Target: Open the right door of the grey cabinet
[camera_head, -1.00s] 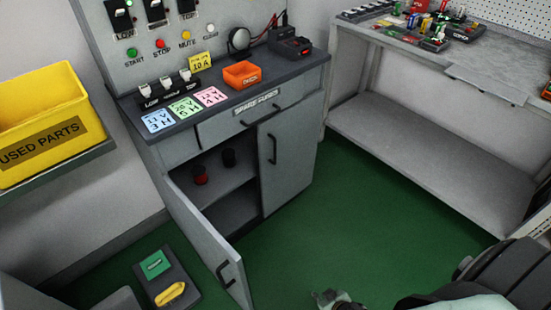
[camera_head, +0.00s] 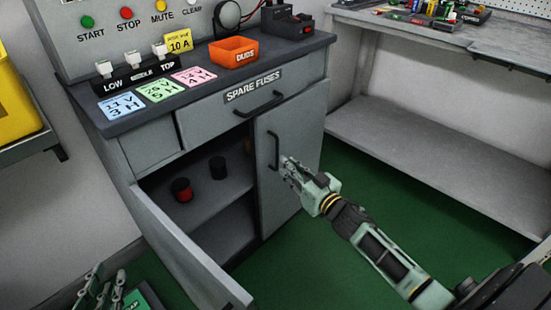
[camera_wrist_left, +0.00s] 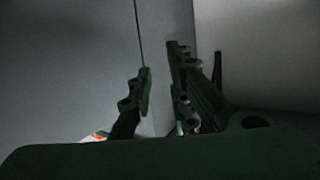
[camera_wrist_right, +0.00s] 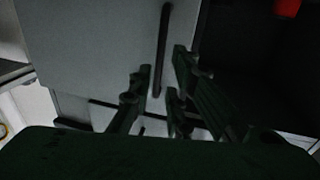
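The grey cabinet (camera_head: 155,151) stands in the middle of the head view. Its right door (camera_head: 291,150) is closed and has a dark vertical handle (camera_head: 273,151). Its left door (camera_head: 180,245) stands open. My right gripper (camera_head: 287,165) is just right of the right door's handle in the head view. In the right wrist view the handle (camera_wrist_right: 162,50) lies between the open fingers (camera_wrist_right: 160,82), towards their tips; contact cannot be told. My left gripper (camera_head: 104,285) is at the lower left, beyond the open left door. Its fingers are apart and empty in the left wrist view (camera_wrist_left: 158,72).
Inside the cabinet a black and red cylinder (camera_head: 181,190) and a dark one (camera_head: 217,168) stand on a shelf. An orange bin (camera_head: 233,53) sits on top. A workbench (camera_head: 440,40) stands to the right. A yellow bin (camera_head: 14,100) is at the left.

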